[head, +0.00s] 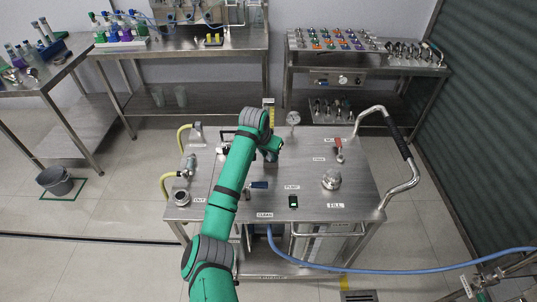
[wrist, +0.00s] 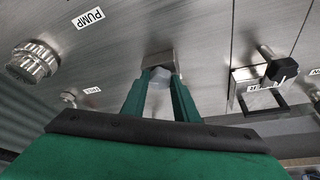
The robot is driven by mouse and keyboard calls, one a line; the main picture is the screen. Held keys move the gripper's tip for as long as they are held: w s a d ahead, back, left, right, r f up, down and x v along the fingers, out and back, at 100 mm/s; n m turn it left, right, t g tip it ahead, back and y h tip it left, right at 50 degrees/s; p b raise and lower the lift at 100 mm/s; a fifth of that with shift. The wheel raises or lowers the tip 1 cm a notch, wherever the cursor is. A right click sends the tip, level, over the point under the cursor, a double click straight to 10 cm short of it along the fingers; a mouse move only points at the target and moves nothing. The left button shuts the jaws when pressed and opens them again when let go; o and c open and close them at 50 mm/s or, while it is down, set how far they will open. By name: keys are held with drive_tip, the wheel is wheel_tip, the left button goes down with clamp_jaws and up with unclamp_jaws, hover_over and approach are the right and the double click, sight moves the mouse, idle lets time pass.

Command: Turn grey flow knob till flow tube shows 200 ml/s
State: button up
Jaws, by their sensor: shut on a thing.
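The skid's steel top (head: 300,178) stands in front of me. In the wrist view, a light grey knob (wrist: 160,76) sits between the green fingers of my gripper (wrist: 160,92), against a small metal block (wrist: 162,58). The fingers are closed on the knob's sides. In the head view, my gripper (head: 271,155) is at the far middle of the skid top and my arm hides the knob. An upright yellow-marked tube (head: 269,112), probably the flow tube, shows partly behind my wrist. Its reading is too small to tell.
A round metal cap (head: 331,180) and a red-handled valve (head: 339,148) stand on the right. A gauge (head: 293,119) rises at the back edge. A blue-handled valve (head: 259,185) lies close beside my arm. In the wrist view, a black-knobbed fitting (wrist: 282,69) is right of my fingers.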

drive_tip(key=shift+a+f+m+g+h, duration=0.1)
drive_tip(key=shift+m+g+h, duration=0.15)
drive_tip(key=shift+m, duration=0.65)
drive_tip(key=shift+a+m+g+h, duration=0.1)
drive_tip(key=shift+m+g+h, duration=0.15)
drive_tip(key=shift+m, duration=0.65)
drive_tip(key=o, duration=1.1)
drive_tip(key=shift+c, duration=0.2)
drive_tip(key=shift+a+r, duration=0.1)
drive_tip(key=shift+r, duration=0.35)
drive_tip(key=v, duration=1)
drive_tip(key=shift+s, duration=0.15)
